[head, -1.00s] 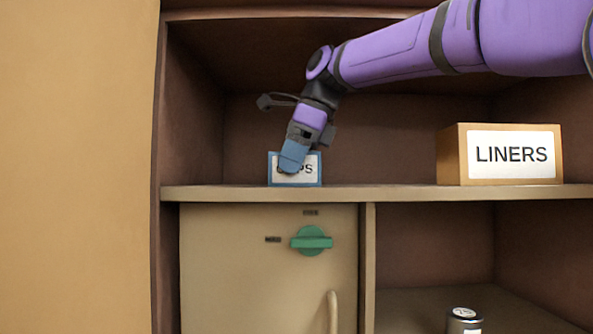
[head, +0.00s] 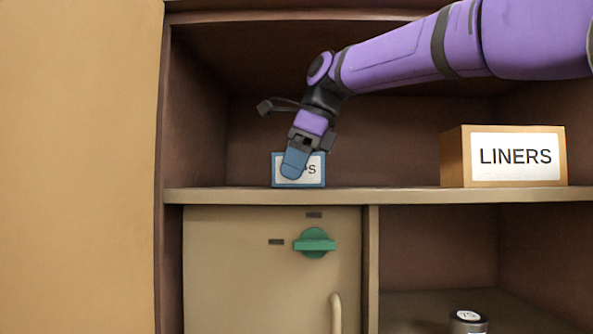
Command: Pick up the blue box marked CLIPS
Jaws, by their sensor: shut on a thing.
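The blue box marked CLIPS (head: 317,180) stands on the upper shelf, toward its left end, with a white label on its front. Most of the label is covered, and only its last letters show. My gripper (head: 295,164) reaches down from the upper right and is shut on the box. One blue finger lies in front of the label; the other finger is hidden. The box's underside appears to be at shelf level, and I cannot tell any gap under it.
A tan box marked LINERS (head: 515,157) stands at the right on the same shelf (head: 390,195). Below are a closed door with a green knob (head: 314,243) and a pale handle (head: 335,314), and an open bay with a can (head: 468,322). The shelf between the boxes is clear.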

